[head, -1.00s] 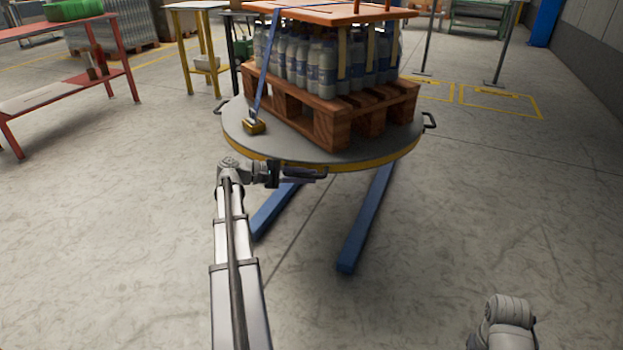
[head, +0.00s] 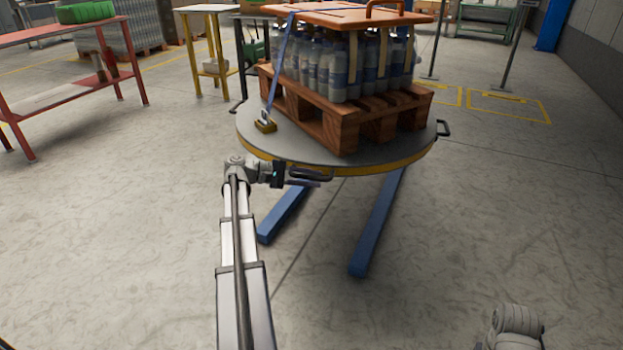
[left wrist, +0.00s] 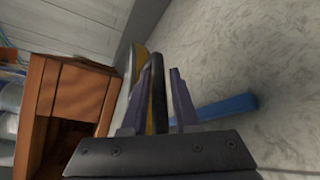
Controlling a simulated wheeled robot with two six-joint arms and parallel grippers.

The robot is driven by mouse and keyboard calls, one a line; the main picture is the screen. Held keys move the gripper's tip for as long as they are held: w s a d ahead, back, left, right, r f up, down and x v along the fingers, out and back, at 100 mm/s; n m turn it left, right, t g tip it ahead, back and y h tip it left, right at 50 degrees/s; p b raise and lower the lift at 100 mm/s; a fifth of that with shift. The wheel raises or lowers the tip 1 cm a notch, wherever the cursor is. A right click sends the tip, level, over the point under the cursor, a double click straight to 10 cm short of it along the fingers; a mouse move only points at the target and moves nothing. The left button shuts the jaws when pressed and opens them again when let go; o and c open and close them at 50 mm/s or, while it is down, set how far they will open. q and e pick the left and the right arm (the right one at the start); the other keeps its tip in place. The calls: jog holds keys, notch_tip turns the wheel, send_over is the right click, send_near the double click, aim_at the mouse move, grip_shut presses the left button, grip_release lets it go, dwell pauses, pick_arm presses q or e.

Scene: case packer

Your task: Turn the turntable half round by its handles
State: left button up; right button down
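The turntable (head: 300,153) is a round grey disc with a yellow rim. It carries a wooden pallet (head: 345,133) of bottles under an orange top board (head: 340,12). One dark handle (head: 443,128) sticks out at its right edge; another is at its front edge and shows in the left wrist view (left wrist: 158,85). My left gripper (head: 303,178) is at the front handle. In the left wrist view its fingers (left wrist: 163,98) stand apart on either side of the handle, which is close to the left finger. My right gripper is out of view.
Blue legs (head: 378,225) lie on the floor beneath the turntable. A red table (head: 70,85) stands at the left and a yellow-framed table (head: 192,50) behind. A blue strap with a buckle (head: 265,126) hangs from the load. The floor in front is clear.

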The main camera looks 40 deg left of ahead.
pick_arm(q)
jog(key=shift+o, duration=1.4)
jog(key=p+v, duration=0.1)
jog(key=v, duration=0.5)
jog(key=shift+s+a+r, duration=0.15)
jog(key=shift+s+a, duration=0.1)
jog(key=shift+a, duration=0.05)
jog(key=shift+s+a+p, duration=0.3)
jog(key=shift+s, duration=0.1)
